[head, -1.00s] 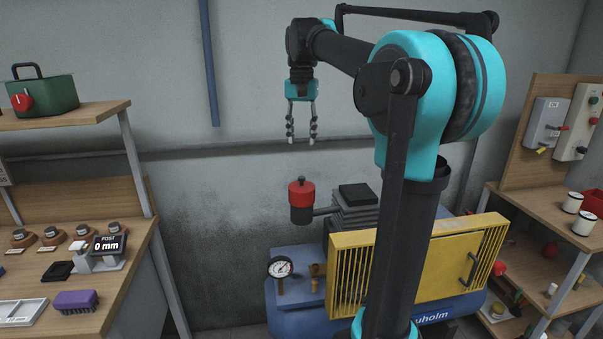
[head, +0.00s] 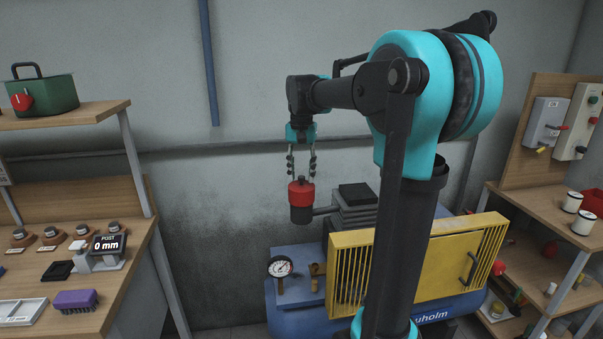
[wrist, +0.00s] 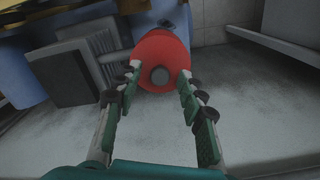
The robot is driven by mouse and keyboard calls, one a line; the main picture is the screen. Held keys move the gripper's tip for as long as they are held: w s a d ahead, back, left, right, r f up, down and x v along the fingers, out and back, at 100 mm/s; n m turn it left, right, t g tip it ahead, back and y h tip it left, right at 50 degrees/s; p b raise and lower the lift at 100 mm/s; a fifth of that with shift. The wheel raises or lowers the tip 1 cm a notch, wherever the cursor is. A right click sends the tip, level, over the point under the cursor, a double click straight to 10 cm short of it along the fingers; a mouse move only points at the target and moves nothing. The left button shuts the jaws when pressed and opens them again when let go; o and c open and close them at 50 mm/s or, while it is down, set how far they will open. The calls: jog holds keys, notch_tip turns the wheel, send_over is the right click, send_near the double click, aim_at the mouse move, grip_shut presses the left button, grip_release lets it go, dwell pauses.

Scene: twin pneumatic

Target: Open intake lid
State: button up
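The intake lid (head: 301,193) is a red cap with a small dark knob on top. It sits on a dark cylindrical intake housing (head: 301,214) beside the compressor's finned block. My gripper (head: 301,179) points down just above the lid, with its fingers apart. In the wrist view the red lid (wrist: 160,50) and its grey knob (wrist: 160,76) show ahead between the fingertips of my gripper (wrist: 159,72). The gripper looks open. I cannot tell whether the fingertips touch the lid's sides.
The blue compressor (head: 292,258) carries a pressure gauge (head: 280,267), a brass valve (head: 316,270) and a yellow guard (head: 430,262). The finned block (head: 354,218) stands right of the intake. A workbench (head: 110,290) is at left, shelves (head: 540,240) at right. The wall is behind.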

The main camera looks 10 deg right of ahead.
jog(key=shift+c, duration=0.3)
grip_shut()
jog(key=shift+w+r, duration=0.1)
jog(key=shift+w, duration=0.1)
